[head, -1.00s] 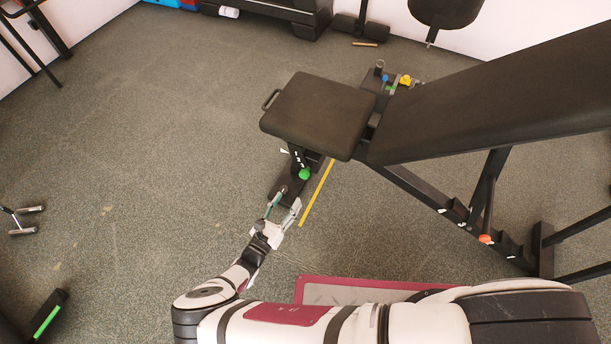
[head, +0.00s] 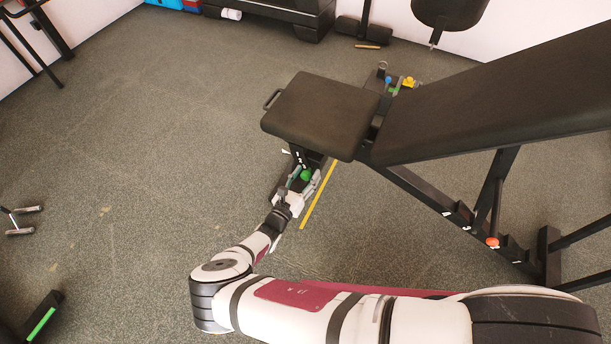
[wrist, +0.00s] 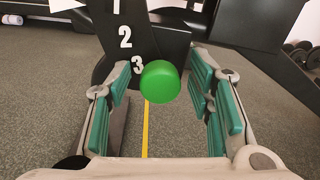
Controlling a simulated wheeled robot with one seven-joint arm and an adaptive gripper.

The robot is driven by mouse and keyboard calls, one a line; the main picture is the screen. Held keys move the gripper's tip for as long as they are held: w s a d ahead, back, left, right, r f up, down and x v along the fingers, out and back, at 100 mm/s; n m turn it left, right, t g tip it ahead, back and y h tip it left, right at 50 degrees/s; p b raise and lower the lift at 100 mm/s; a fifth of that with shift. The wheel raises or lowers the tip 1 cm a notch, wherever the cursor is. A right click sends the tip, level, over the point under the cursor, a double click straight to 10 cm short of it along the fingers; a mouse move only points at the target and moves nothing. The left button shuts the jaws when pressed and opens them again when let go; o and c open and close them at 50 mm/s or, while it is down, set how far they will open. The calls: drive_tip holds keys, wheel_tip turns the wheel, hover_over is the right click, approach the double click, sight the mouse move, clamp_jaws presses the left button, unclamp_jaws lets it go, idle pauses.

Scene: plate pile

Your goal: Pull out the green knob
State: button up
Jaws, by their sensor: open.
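The round green knob (head: 306,175) sits on the black bench frame below the front of the seat pad. In the wrist view the green knob (wrist: 160,82) is between the open fingers, close to the fingertips, with a visible gap on both sides. A black plate (wrist: 140,45) with white numbers stands behind it. My gripper (head: 304,184) is open with teal pads, its fingers reaching up on either side of the knob. In the wrist view my gripper (wrist: 165,88) holds nothing.
The black seat pad (head: 320,115) overhangs just above and behind the knob, and the long backrest (head: 500,95) slopes up at the right. A yellow strip (head: 319,196) lies on the floor. An orange knob (head: 493,242) sits on the right frame. Floor at left is mostly clear.

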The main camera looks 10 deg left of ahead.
drive_tip(key=shift+c, duration=0.4)
clamp_jaws()
drive_tip(key=shift+v, duration=1.05)
drive_tip(key=shift+o, duration=0.4)
unclamp_jaws()
drive_tip(key=shift+s, duration=0.15)
drive_tip(key=v, duration=0.7)
drive_tip(key=shift+s+a, duration=0.1)
